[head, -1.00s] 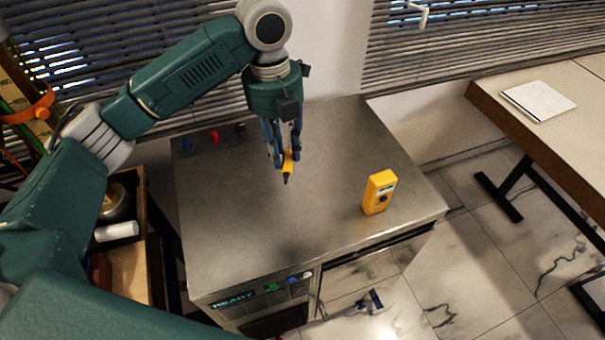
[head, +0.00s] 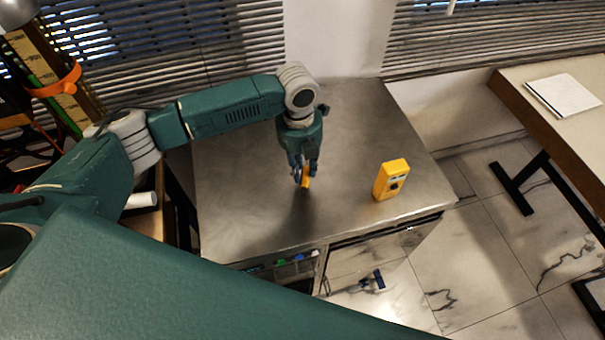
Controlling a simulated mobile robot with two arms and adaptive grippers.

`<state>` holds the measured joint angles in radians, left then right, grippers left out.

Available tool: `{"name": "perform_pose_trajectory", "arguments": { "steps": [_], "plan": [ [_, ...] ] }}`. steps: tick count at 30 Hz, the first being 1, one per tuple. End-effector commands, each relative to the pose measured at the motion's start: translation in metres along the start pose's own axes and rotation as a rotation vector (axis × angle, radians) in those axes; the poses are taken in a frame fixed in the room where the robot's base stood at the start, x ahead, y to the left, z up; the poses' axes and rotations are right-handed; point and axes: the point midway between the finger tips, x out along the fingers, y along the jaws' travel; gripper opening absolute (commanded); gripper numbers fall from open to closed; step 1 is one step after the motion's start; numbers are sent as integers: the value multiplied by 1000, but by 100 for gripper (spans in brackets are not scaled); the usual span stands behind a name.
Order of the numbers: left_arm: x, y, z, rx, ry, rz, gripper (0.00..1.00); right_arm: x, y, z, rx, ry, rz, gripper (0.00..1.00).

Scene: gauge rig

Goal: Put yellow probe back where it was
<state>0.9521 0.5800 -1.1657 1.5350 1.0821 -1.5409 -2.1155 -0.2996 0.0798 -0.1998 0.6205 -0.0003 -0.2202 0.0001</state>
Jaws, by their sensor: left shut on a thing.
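My left gripper (head: 304,178) points down over the middle of the steel cabinet top (head: 250,215). It is shut on the yellow probe (head: 306,182), which is partly hidden between the fingers. The probe's dark tip points down, close to the steel top; I cannot tell whether it touches. A yellow box-shaped meter (head: 391,179) with a dark dial stands upright on the top, to the right of the gripper and apart from it. My right gripper is not in view.
Small coloured parts, green, blue and white (head: 281,262), show on the cabinet's front. A table (head: 540,110) with a white pad (head: 563,95) stands at the right. A white roll (head: 140,200) is at the left. The steel top right of the meter is clear.

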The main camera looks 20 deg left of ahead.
Motion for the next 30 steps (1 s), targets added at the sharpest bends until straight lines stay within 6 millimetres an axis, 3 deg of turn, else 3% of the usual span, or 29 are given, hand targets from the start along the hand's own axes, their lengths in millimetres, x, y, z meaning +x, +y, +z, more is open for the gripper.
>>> {"name": "perform_pose_trajectory", "arguments": {
  "steps": [7,15,16,18,30],
  "plan": [
    [35,2,-1,-1,3,2,6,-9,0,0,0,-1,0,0],
    [42,2,-1,0,1,2,6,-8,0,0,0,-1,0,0],
    [42,2,-1,0,1,2,30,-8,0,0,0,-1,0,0],
    [41,2,-1,0,1,2,44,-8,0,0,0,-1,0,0],
    [35,2,0,0,-1,0,45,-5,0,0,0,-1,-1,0]
  ]
}}
